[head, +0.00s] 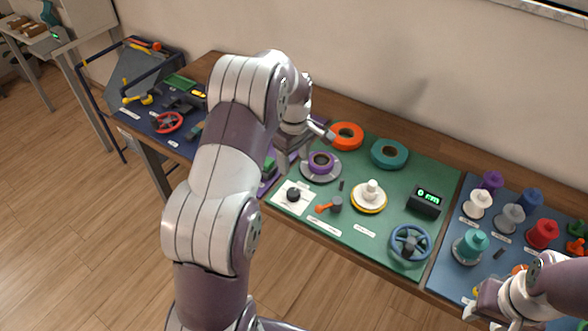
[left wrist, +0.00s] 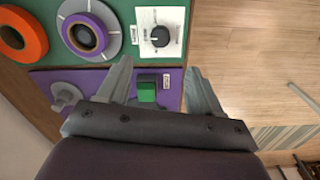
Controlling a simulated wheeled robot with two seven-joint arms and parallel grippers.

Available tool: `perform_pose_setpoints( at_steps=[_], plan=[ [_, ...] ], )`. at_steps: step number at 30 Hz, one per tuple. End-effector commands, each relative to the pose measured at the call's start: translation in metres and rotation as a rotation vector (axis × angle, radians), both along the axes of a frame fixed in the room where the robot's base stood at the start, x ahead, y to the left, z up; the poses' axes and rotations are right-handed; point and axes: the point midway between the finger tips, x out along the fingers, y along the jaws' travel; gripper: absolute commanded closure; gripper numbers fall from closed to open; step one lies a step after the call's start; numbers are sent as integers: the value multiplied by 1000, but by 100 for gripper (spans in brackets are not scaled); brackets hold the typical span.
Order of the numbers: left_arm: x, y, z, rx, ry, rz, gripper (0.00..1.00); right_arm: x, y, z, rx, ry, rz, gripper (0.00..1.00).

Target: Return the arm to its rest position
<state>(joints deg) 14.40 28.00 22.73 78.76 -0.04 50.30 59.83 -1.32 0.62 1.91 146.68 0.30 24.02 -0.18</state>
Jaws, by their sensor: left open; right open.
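My left gripper (head: 306,150) hangs over the bench near the purple mat (head: 268,183) and the left edge of the green mat (head: 335,238). In the left wrist view its two fingers (left wrist: 158,72) are spread apart with nothing held. A green block (left wrist: 147,90) on the purple mat shows between and below them; the height gap cannot be judged. My right gripper (head: 479,314) is at the bottom right, over the front of the blue mat (head: 445,272). It looks empty, and its fingers are partly cut off by the picture edge.
The green mat holds an orange ring (head: 347,135), a teal ring (head: 390,154), a purple spool (head: 320,164), a black knob (head: 293,194) and a blue handwheel (head: 410,244). Coloured spools such as a red one (head: 542,233) stand at right. Floor (head: 85,240) is open at left.

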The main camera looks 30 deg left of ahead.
Motion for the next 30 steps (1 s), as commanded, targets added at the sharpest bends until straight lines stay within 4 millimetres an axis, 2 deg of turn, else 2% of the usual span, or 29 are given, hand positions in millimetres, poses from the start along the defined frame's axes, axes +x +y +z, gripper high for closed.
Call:
perform_pose_setpoints(
  at_steps=[14,17,18,20,22,26,27,30],
  plan=[
    [0,0,1,0,1,-5,35,0,0,0,0,0,0,57],
    [4,1,0,6,-18,-101,35,0,0,0,0,0,0,57],
    [0,0,-6,7,-20,-183,35,0,0,0,0,0,0,57],
    [-20,-6,-18,4,-5,-351,35,0,0,0,0,0,0,57],
    [-48,-22,-16,5,-9,-566,35,0,0,0,0,0,0,57],
    [-107,-60,-2,21,-28,-944,35,0,0,0,0,0,0,57],
    [-128,-71,3,27,-35,-1043,35,0,0,0,0,0,0,57],
    [-173,-94,15,43,-52,-1219,35,0,0,0,0,0,0,57]
  ],
)
